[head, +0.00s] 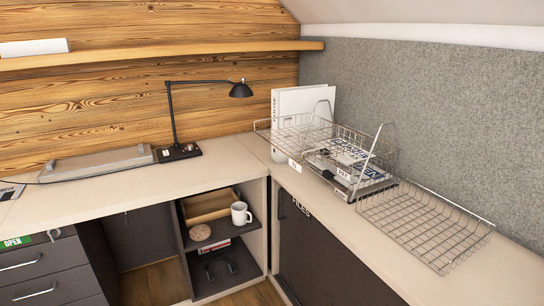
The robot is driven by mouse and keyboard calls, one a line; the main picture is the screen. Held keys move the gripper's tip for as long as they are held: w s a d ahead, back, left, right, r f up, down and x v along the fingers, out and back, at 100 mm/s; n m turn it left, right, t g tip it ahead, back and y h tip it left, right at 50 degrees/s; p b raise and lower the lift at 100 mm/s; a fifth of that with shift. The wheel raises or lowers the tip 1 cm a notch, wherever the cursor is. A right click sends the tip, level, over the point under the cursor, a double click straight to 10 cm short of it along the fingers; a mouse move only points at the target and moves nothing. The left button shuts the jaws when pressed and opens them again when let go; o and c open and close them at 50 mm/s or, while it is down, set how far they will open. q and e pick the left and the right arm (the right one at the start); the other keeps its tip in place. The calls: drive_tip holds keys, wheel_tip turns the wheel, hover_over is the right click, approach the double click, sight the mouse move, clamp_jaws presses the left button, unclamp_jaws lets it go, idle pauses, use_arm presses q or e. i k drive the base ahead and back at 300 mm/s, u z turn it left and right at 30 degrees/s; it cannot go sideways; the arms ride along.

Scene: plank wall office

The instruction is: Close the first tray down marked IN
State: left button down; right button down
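A wire letter-tray stack (376,150) stands on the right-hand counter near the corner. Its upper wire tray (284,137) juts out to the left, past the trays below. A small white label (294,166) hangs at that tray's front; its lettering is too small to read surely. A lower tray holds printed papers (345,153) and has another small label (343,175). A separate-looking empty wire tray (425,225) extends low to the right; I cannot tell whether it is joined to the stack. Neither gripper is in view.
A white binder (300,101) stands behind the stack. A black desk lamp (173,120) and grey flat case (97,163) are on the left counter. An open cabinet below holds a mug (240,213) and wooden box (208,205). The counter's front right is clear.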

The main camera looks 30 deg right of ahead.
sight(294, 163)
drive_tip(key=z, duration=0.75)
drive_tip(key=i, duration=1)
drive_tip(key=z, duration=1.05)
